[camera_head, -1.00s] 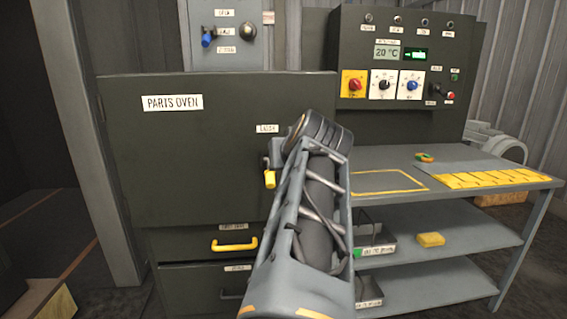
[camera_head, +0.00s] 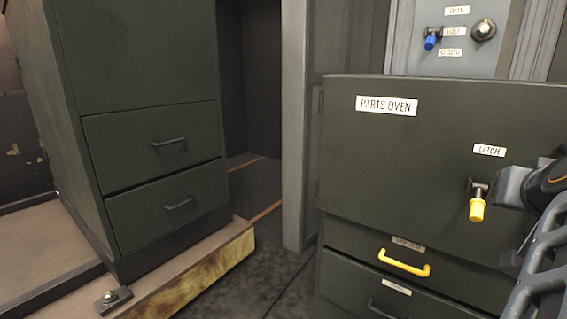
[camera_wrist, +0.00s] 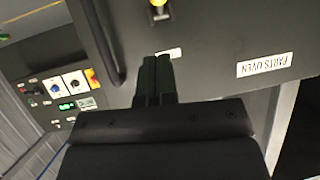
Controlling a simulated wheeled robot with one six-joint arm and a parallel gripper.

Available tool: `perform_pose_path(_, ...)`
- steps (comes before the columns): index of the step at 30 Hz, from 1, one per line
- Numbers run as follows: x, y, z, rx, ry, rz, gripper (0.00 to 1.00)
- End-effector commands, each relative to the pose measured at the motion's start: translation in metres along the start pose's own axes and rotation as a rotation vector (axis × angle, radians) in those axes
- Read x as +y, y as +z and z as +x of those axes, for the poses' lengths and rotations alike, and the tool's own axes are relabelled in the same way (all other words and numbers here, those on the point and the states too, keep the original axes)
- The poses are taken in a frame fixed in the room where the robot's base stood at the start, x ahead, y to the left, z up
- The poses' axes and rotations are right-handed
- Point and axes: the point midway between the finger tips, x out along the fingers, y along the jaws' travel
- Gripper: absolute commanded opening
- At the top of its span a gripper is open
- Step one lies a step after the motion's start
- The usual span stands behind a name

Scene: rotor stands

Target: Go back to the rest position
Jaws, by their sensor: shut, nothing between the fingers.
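My gripper (camera_wrist: 154,75) shows in the wrist view with its two dark fingers together and nothing between them. The wrist view is upside down, with the parts oven's (camera_wrist: 205,40) label inverted. The wrist view also shows the yellow knob (camera_wrist: 159,12), apart from the fingertips.
A dark drawer cabinet (camera_head: 150,150) stands on a low wood-edged platform (camera_head: 200,280) at the left. A grey post (camera_head: 297,130) and a floor gap separate it from the oven. The control panel (camera_wrist: 65,95) shows at the left of the wrist view.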

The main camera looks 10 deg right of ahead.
Motion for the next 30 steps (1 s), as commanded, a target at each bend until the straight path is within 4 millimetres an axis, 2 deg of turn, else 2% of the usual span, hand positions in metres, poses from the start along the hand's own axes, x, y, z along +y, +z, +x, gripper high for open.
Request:
perform_pose_path(1, -0.011, -0.007, 0.0, -0.034, -0.025, -0.004, 0.0)
perform_pose_path(5, -0.05, -0.004, 0.008, -0.168, -0.108, -0.027, 0.0)
perform_pose_path(10, -0.116, 0.023, 0.004, -0.398, -0.213, -0.112, 0.0)
perform_pose_path(14, -0.155, 0.051, -0.013, -0.552, -0.261, -0.211, 0.0)
perform_pose_path(18, -0.188, 0.079, -0.043, -0.667, -0.311, -0.344, 0.0)
perform_pose_path(24, -0.214, 0.105, -0.081, -0.732, -0.38, -0.497, 0.0)
perform_pose_path(30, -0.22, 0.117, -0.095, -0.753, -0.404, -0.562, 0.0)
